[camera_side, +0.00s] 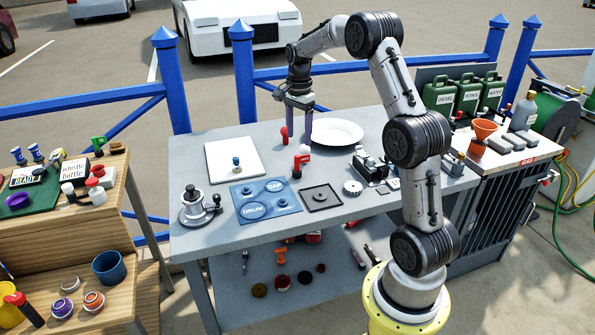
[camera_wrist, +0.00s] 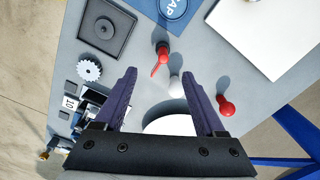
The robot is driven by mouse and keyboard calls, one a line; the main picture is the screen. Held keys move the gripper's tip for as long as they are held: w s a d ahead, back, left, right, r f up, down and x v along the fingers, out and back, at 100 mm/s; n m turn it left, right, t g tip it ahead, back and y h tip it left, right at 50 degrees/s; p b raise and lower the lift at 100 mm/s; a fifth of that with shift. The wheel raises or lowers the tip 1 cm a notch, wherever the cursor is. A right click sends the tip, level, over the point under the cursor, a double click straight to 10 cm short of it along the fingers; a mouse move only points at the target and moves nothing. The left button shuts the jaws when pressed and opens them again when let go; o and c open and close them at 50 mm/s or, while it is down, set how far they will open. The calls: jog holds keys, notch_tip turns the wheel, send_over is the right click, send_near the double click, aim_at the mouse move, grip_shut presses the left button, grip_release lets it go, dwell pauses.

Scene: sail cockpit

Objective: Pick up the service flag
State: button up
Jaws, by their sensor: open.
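A small red piece with a flag-like shape (camera_side: 300,162) stands on the grey bench, just in front of my gripper. In the wrist view this red piece (camera_wrist: 160,57) lies beyond the fingertips, between their lines. I take it for the service flag, but its shape is small and unclear. A white knob (camera_wrist: 175,86) is close by it, nearer the fingers. My gripper (camera_side: 298,138) points down over the bench, and its purple fingers are apart with nothing held. It fills the lower part of the wrist view (camera_wrist: 162,77).
A red rounded peg (camera_wrist: 226,106) stands beside the right finger. A white plate (camera_side: 335,132), a white board (camera_side: 222,168), a blue mat (camera_side: 266,207) and a black tray (camera_side: 321,198) surround the spot. A green flag-like piece (camera_side: 97,143) stands on the wooden bench at left.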

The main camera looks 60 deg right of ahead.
send_over(297, 170)
jog(key=f, duration=0.6)
jog(key=shift+s+d+f, duration=0.1)
jog(key=shift+d+f, duration=0.2)
jog(key=shift+w+f, duration=0.15)
jog(key=shift+f, duration=1.2)
jog(key=shift+w+f, duration=0.15)
jog(key=shift+f, duration=1.2)
jog(key=shift+d, duration=0.1)
grip_shut()
